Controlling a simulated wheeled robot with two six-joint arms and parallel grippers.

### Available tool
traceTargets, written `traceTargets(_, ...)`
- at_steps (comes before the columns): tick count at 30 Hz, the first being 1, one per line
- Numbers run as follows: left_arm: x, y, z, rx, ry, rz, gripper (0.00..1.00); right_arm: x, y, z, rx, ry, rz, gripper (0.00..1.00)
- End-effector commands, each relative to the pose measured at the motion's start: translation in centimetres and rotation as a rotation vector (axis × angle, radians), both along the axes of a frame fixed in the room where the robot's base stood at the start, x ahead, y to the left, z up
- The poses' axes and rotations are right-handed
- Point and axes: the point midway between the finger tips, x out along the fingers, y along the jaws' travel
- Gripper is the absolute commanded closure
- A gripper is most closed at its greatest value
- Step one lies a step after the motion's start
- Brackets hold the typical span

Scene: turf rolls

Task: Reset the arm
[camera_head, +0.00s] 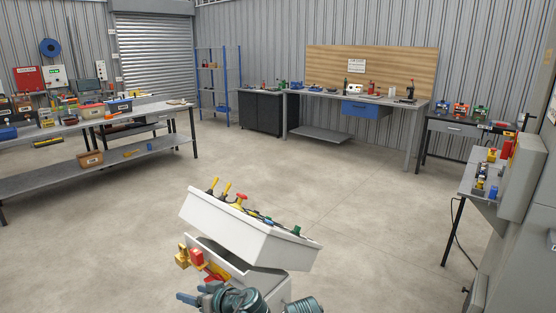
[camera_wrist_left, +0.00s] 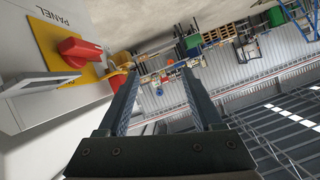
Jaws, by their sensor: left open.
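My left gripper (camera_head: 197,292) is low in the head view, in front of a white cabinet with a sloped top. Its two fingers are apart with nothing held between them. In the left wrist view the open fingers (camera_wrist_left: 158,76) point away from the camera. A red rotary handle (camera_wrist_left: 80,48) on a yellow plate (camera_wrist_left: 88,72) is left of the fingers, apart from them. The red handle (camera_head: 197,257) also shows in the head view, above and beyond my gripper, with a brass-coloured piece (camera_head: 183,257) beside it. My right gripper is not in view.
A long two-level bench (camera_head: 150,149) stands at the left, a workbench (camera_head: 375,98) at the back and a small side table (camera_head: 470,184) at the right. The concrete floor (camera_head: 130,230) between is clear.

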Motion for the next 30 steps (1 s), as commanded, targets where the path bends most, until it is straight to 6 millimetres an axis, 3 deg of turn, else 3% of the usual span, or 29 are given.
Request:
traceTargets(1, -1.1, -1.3, -0.3, -0.05, 0.135, -0.032, 0.33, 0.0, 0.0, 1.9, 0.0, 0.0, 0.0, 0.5)
traceTargets(6, -5.3, -7.2, -4.1, -0.23, 0.593, -0.245, 0.33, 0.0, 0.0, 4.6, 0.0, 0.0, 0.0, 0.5)
traceTargets(9, -8.0, -11.0, -5.1, -0.326, 0.807, -0.418, 0.33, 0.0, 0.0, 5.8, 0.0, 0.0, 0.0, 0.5)
traceTargets(15, -11.8, -16.4, -5.4, -0.454, 1.052, -0.711, 0.33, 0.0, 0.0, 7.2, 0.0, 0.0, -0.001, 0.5)
traceTargets(20, -12.9, -17.9, -5.4, -0.49, 1.11, -0.809, 0.33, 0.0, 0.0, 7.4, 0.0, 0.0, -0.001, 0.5)
traceTargets(30, -12.9, -18.0, -5.5, -0.491, 1.114, -0.817, 0.33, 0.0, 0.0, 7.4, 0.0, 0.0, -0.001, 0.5)
